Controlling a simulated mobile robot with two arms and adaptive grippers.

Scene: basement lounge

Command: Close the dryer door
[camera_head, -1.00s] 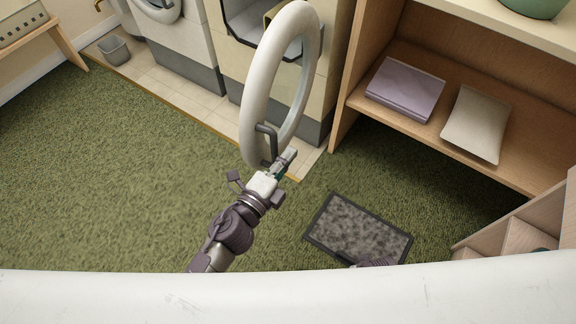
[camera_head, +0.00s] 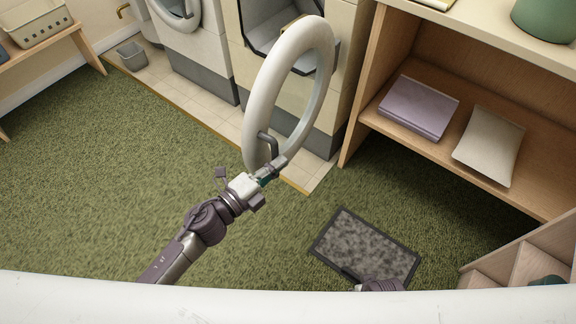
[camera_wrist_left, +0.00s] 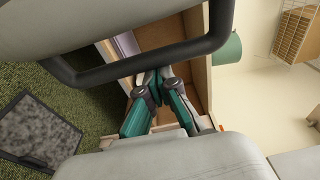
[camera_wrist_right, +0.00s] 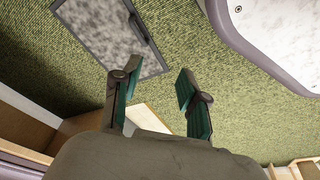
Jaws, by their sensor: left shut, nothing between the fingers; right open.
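The dryer door (camera_head: 256,100) is a round white ring standing wide open from the dryer (camera_head: 345,75), whose dark opening (camera_head: 268,38) shows behind it. A dark bar handle (camera_head: 268,143) sits on the door's lower near edge. My left gripper (camera_head: 279,165) is at this handle, its fingers shut with nothing between them. In the left wrist view the left fingertips (camera_wrist_left: 157,76) are close to the dark handle (camera_wrist_left: 140,62), which crosses in front; I cannot tell if they touch. My right gripper (camera_wrist_right: 155,80) is open and empty above the carpet.
A wooden shelf unit (camera_head: 355,100) with a purple folded stack (camera_head: 418,107) and a cream cushion (camera_head: 489,145) stands right of the dryer. A grey mat (camera_head: 366,247) lies on the green carpet (camera_head: 110,180). A second machine (camera_head: 200,50) and a bin (camera_head: 132,55) are at left. The left carpet is clear.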

